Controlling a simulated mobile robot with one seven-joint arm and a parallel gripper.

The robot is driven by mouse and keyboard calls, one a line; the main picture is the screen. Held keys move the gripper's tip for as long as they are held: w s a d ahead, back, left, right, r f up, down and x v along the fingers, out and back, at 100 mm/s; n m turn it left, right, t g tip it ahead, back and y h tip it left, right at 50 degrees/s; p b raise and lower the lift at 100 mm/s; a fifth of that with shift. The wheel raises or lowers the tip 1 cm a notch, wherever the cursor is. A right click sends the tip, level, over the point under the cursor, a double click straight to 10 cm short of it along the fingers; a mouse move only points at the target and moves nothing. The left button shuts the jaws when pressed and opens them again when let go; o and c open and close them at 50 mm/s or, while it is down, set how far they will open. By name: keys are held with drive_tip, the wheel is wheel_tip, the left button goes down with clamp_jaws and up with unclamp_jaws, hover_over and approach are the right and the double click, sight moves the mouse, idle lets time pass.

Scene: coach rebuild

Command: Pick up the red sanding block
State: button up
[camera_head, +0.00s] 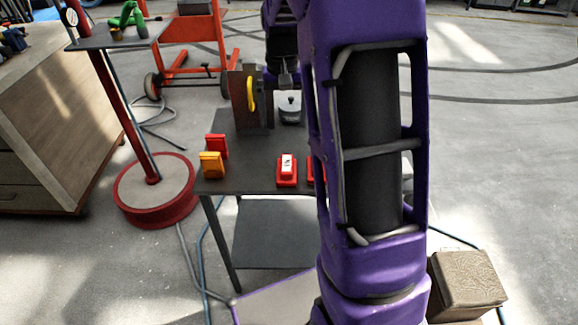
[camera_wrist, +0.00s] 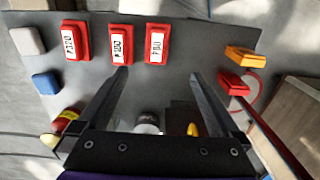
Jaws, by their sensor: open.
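In the wrist view, three red blocks with white labels stand in a row at the table's edge: left (camera_wrist: 75,40), middle (camera_wrist: 121,43) and right (camera_wrist: 156,43). A plain red block (camera_wrist: 232,84) lies near an orange block (camera_wrist: 243,55) at the right. In the head view the plain red block (camera_head: 217,146) and orange block (camera_head: 211,165) stand at the table's left, and one labelled red block (camera_head: 287,172) at its front. Another is partly hidden by my arm. My gripper (camera_wrist: 159,73) is open and empty above the table, its fingertips just short of the labelled blocks in the picture.
A red-based stand (camera_head: 153,190) is left of the table. A cardboard box (camera_head: 467,285) is at the right.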

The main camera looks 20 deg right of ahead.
sight(287, 163)
wheel_tip(287, 163, down, 12)
drive_tip(key=shift+r+b, duration=0.2)
drive_tip(key=shift+b, duration=0.45)
drive_tip(key=shift+s+d+f+b, duration=0.1)
drive_tip(key=shift+d+f+b, duration=0.1)
drive_tip(key=shift+f, duration=1.1)
drive_tip(key=shift+d+f+b, duration=0.15)
drive_tip(key=shift+f, duration=1.15)
drive_tip(key=c, duration=1.5)
